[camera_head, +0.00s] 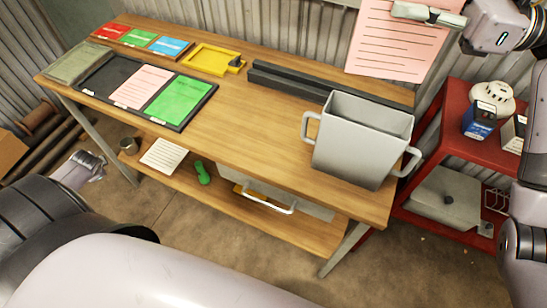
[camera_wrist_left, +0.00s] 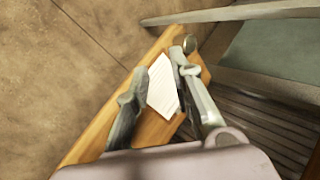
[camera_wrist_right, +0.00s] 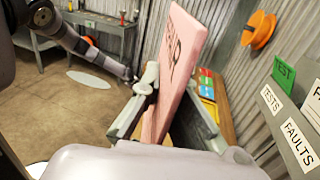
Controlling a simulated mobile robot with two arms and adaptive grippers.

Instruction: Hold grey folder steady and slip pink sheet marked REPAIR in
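The pink sheet (camera_head: 398,45) hangs in my right gripper (camera_head: 430,14) above the back right of the bench. In the right wrist view the fingers (camera_wrist_right: 150,110) pinch the pink sheet (camera_wrist_right: 182,50), whose partly visible dark lettering ends in R. A flat grey-green folder (camera_head: 76,63) lies at the bench's far left end; it looks closed. A grey two-handled container (camera_head: 362,150) stands at the bench's right end; its inside is mostly hidden. My left gripper (camera_head: 90,168) is open and empty, low beside the bench's left end; its fingers also show in the left wrist view (camera_wrist_left: 158,88).
A black tray (camera_head: 207,96) holds pink and green sheets. Behind it are red, green and blue cards (camera_head: 138,38) and a yellow tray (camera_head: 200,66). A dark rail (camera_head: 320,85) lies along the back. A red cart (camera_head: 440,130) stands right. The bench's front middle is clear.

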